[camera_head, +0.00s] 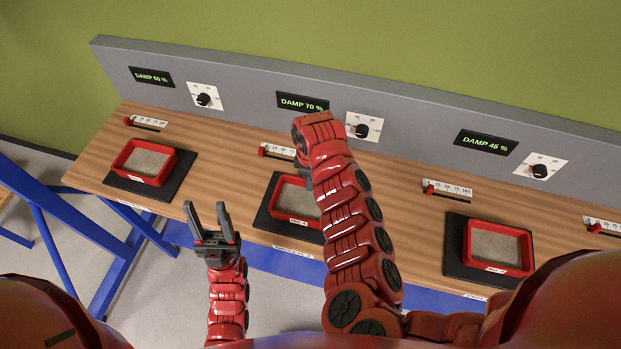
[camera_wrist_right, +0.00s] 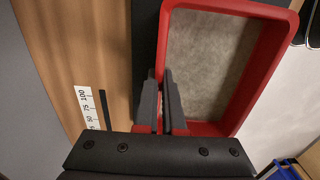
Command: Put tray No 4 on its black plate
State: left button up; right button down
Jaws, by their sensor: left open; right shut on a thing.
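A red tray (camera_head: 281,210) with grey sandy filling is at the middle station, over a black plate (camera_head: 263,216). Its front label is too small to read surely. My right arm covers its right part in the head view. In the right wrist view my right gripper (camera_wrist_right: 160,78) is shut on the wall of this red tray (camera_wrist_right: 272,65), with the black plate (camera_wrist_right: 146,35) beside and below it. I cannot tell whether the tray rests on the plate or is slightly raised. My left gripper (camera_head: 206,208) is open and empty, in front of the bench, left of the middle tray.
Similar red trays sit on black plates at the left (camera_head: 168,171) and right (camera_head: 527,252). A grey panel (camera_head: 240,77) with damp displays and knobs stands behind the wooden bench (camera_head: 222,172). Red sliders with scales lie along the bench. Bare wood separates the stations.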

jog(key=shift+f, duration=0.1)
jog(key=shift+f, duration=0.1)
jog(key=c, duration=1)
grip_release()
notch_tip(320, 180, up, 12)
jog(key=shift+r, duration=0.15)
